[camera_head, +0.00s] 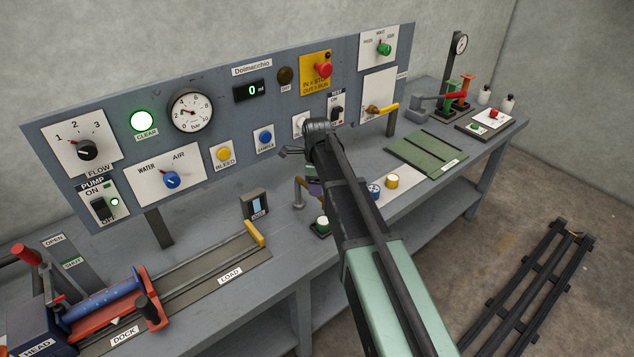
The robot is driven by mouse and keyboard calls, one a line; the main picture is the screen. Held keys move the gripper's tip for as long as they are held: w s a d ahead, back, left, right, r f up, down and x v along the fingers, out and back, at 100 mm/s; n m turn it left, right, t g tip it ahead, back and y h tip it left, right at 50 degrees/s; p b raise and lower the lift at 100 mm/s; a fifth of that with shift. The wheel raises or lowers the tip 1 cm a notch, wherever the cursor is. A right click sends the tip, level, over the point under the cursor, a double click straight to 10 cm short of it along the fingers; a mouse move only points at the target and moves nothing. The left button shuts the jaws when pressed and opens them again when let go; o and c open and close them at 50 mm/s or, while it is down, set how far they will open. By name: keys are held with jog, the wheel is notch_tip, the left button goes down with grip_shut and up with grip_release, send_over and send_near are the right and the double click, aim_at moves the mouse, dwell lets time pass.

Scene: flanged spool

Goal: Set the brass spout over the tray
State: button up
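A bent brownish-brass pipe (299,189), which looks like the spout, stands near the middle of the bench, left of my arm. A small purple part beside it is partly covered by my arm. A ribbed green tray-like plate (428,153) lies flat on the bench to the right. A brass fitting with a yellow handle (387,109) sits on the panel above it; I cannot tell whether this is the spout instead. My gripper (291,152) is in front of the panel, above the bench and the bent pipe. Its dark fingertips are small and partly hidden, and I see nothing held.
The control panel (218,112) stands behind my gripper with knobs, buttons and a gauge. A rail slide (185,285) fills the left bench. A press (456,80) stands far right.

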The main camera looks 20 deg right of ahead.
notch_tip(320, 180, up, 11)
jog(key=p, duration=1.1)
jog(key=shift+f, duration=0.1)
jog(key=s+a+f+n+b, duration=0.2)
jog(key=s+n, duration=0.9)
jog(key=s, duration=0.1)
jog(key=s+a+f+n+b, duration=0.1)
jog(key=s+f+n+b, duration=0.1)
jog(key=s+n, duration=0.9)
jog(key=shift+s+a+n, duration=0.3)
jog(key=shift+s+a, duration=0.05)
jog(key=shift+s, duration=0.15)
